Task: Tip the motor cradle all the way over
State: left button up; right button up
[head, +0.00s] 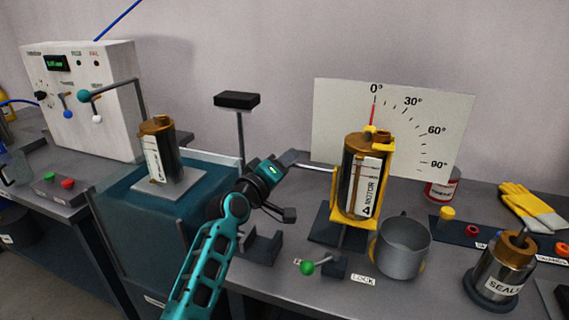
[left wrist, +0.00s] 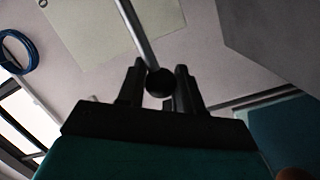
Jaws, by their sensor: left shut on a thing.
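The motor cradle (head: 387,148) is a yellow frame around a copper-topped motor (head: 345,175) labelled "MOTOR". It stands upright, with its red pointer (head: 373,113) at about 0° on the white angle board (head: 335,98). A thin metal handle rod (head: 318,168) sticks out from the cradle to the left. My left gripper (head: 292,161) is at the rod's outer end. In the left wrist view its two fingers are on either side of the rod's black ball knob (left wrist: 159,82), shut on it. My right gripper is not in view.
A green-knobbed lever (head: 307,267) sits by the "LOCK" label at the cradle's foot. A grey metal pot (head: 403,250) stands right of the cradle. A black-topped post (head: 236,100) stands behind my arm. A second motor (head: 160,150) stands on the teal block at left.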

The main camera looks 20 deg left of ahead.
pick_arm(q)
grip_shut()
